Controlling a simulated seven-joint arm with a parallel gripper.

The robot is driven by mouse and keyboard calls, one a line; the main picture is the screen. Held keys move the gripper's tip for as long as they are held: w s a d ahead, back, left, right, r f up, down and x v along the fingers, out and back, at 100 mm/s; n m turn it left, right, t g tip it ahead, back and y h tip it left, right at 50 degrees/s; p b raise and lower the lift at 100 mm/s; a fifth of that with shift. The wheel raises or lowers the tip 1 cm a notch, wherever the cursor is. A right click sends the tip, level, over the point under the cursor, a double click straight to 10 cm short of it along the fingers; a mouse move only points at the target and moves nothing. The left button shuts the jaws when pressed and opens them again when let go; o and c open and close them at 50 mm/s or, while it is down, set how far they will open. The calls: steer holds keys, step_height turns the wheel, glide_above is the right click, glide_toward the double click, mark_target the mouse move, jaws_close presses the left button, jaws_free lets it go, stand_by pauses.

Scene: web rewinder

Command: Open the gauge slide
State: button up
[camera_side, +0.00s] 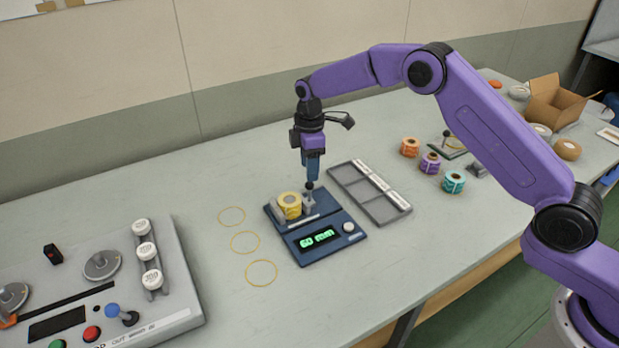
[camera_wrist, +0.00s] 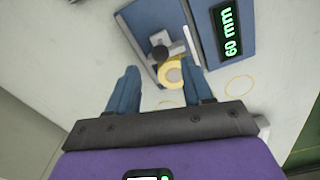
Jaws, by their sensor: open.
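The blue gauge (camera_side: 325,249) sits on the table and its green display reads 60 mm; the display also shows in the wrist view (camera_wrist: 229,31). A yellow roll (camera_side: 289,205) rests on the gauge between a grey fixed jaw at the left and the grey slide (camera_side: 309,206). The slide carries a dark round knob, which also shows in the wrist view (camera_wrist: 159,53). My gripper (camera_side: 311,183) is above the slide, pointing down at its knob. In the wrist view its two blue fingers (camera_wrist: 161,82) are spread apart, with knob and roll between or just beyond them.
A grey divided tray (camera_side: 341,172) lies right behind the gauge. Orange, purple (camera_side: 430,163) and teal rolls stand farther right. Yellow rings (camera_side: 261,273) are marked on the table left of the gauge.

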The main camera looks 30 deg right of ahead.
steer(key=shift+f, duration=2.3)
